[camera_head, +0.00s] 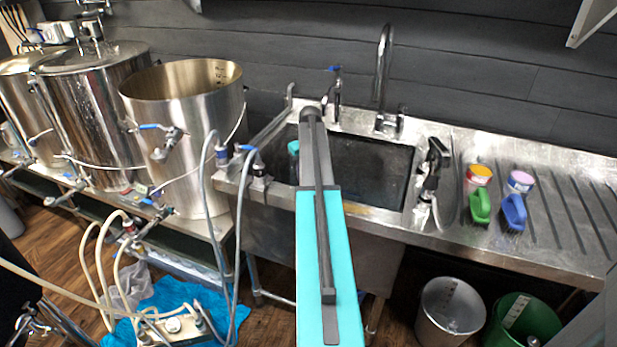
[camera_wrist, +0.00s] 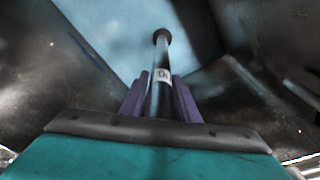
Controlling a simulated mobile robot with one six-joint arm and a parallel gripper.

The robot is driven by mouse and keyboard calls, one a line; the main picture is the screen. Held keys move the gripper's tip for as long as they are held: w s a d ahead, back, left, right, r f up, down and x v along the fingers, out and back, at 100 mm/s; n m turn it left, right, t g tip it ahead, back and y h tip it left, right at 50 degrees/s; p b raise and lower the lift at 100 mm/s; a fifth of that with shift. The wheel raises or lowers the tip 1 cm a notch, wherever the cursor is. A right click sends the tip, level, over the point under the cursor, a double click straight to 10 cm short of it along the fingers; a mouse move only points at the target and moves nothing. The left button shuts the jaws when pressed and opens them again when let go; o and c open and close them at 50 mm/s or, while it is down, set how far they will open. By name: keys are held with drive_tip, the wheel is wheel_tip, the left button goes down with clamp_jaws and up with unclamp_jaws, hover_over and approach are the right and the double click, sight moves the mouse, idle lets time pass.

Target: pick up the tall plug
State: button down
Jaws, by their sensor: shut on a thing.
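The plug's near end is hidden behind the gripper body. I cannot tell whether the plug touches the sink floor.
The tap (camera_head: 384,75) rises behind the sink. A spray handle (camera_head: 433,165) stands at its right rim. Green (camera_head: 480,206) and blue (camera_head: 514,211) brushes lie on the drainboard. An open steel kettle (camera_head: 190,150) is at left. Two buckets stand below right.

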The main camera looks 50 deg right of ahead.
drive_tip(key=shift+w+r, duration=0.1)
idle(0.6)
wheel_tip(320, 180, up, 40)
drive_tip(key=p, duration=2.2)
drive_tip(key=shift+p, duration=0.35)
idle(1.5)
idle(0.4)
